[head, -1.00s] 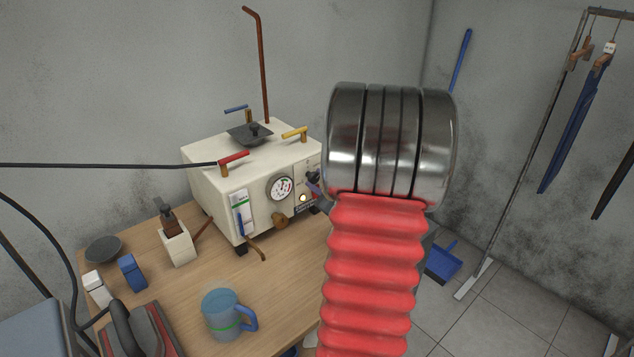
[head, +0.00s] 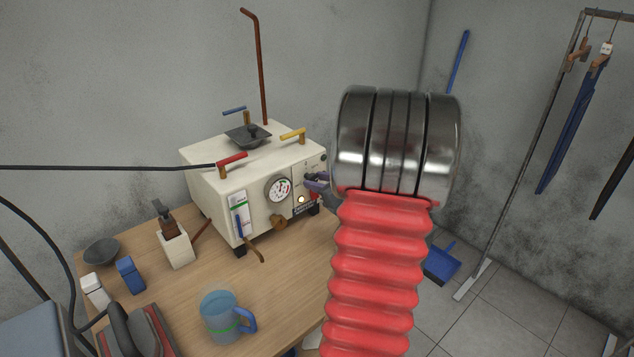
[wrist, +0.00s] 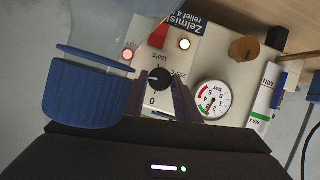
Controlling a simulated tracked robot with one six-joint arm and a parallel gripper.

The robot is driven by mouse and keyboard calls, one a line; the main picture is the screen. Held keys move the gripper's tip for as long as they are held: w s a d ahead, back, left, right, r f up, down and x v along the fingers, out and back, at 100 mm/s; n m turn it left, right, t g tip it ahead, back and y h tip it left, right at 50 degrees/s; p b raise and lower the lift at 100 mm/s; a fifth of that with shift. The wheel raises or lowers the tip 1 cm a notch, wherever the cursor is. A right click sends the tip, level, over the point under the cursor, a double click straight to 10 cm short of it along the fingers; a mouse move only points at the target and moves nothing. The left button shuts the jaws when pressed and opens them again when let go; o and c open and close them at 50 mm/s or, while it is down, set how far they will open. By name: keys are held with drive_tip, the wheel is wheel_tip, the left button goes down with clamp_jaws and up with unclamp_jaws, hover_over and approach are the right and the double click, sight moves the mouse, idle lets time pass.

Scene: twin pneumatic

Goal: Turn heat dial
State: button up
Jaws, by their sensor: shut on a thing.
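The heat dial (wrist: 158,78) is a round black knob on a white panel with temperature marks and a 0. It sits between the two dark fingers of my gripper (wrist: 160,98) in the wrist view, and the gripper is shut on it. In the head view, my gripper (head: 317,181) is at the right end of the front of the cream steam generator (head: 215,185). There my red ribbed arm partly blocks the view, and the dial cannot be made out.
A pressure gauge (head: 278,189), lit lamp (head: 301,199) and brass knob (head: 279,222) are left of my gripper. A blue ribbed cap (wrist: 88,93) appears close in the wrist view. A blue mug (head: 220,316) and iron (head: 135,330) stand on the wooden table (head: 270,280).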

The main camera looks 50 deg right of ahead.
drive_tip(key=shift+f, duration=0.3)
drive_tip(key=o, duration=1)
drive_tip(key=shift+r, duration=0.2)
drive_tip(key=shift+o, duration=0.2)
drive_tip(key=shift+s+r, duration=0.1)
drive_tip(key=v, duration=1.3)
drive_tip(key=shift+s, duration=0.25)
drive_tip(key=shift+a, duration=0.15)
